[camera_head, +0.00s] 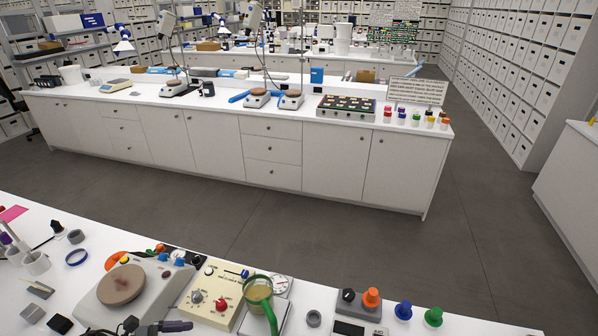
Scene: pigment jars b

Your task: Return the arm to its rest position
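A dark gripper, which seems to be my left one (158,327), shows at the bottom edge in front of the round brown plate (121,285) of a grey stirrer-like device. Only a small part of it is in view, and its arm is cut off by the frame. I cannot tell whether its fingers are open or shut, and I see nothing clearly held in it. My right gripper is not in view.
The near white bench (40,210) is crowded: a cream control box (213,296), a green-handled cup (259,292), a blue knob-topped piece (403,309) and a green one (433,316). A grey floor aisle (250,215) separates it from the far bench (240,125).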

